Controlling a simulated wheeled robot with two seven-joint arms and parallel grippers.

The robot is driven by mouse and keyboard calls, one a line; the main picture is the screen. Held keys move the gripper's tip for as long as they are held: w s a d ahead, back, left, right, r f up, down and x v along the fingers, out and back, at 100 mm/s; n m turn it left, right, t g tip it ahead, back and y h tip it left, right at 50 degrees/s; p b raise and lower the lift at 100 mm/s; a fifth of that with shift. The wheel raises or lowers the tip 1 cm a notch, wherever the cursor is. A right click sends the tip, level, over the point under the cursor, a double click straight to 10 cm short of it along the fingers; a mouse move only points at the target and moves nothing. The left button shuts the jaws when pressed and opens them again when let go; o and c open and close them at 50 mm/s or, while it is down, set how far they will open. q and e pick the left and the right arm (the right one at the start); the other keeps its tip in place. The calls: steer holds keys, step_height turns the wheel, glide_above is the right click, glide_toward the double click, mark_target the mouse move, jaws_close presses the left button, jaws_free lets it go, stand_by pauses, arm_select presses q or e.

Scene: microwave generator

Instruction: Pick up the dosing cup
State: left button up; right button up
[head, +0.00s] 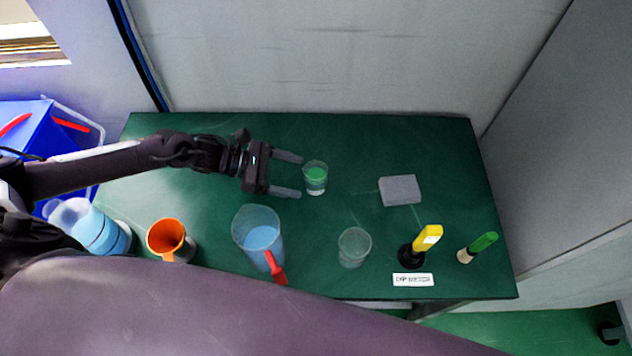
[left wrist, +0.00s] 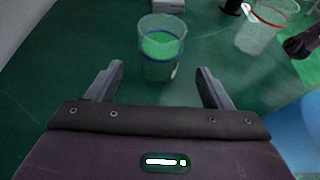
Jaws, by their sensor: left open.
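The small clear cup with green inside, which I take as the dosing cup (head: 315,179), stands upright on the green table (head: 345,130). It also shows in the left wrist view (left wrist: 161,48), just beyond the fingertips and lined up between them. My left gripper (head: 291,175) is open and empty, its two fingers pointing at the cup from the left. The fingers look apart from the cup.
A clear jug with blue liquid (head: 257,240), an orange mug (head: 168,239) and an empty clear cup (head: 354,247) stand at the front. A grey block (head: 400,190), a yellow-handled tool (head: 427,238) and a green-capped item (head: 482,244) are to the right. The back of the table is clear.

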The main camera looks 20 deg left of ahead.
mark_target(328, 183)
arm_select(q)
steer(key=p+x, duration=0.2)
steer(key=x, duration=0.4)
steer(key=shift+d, duration=0.1)
steer(key=shift+w+d+f, duration=0.1)
steer(key=shift+d, duration=0.1)
steer(key=c, duration=1.1)
steer(key=shift+r, duration=0.25)
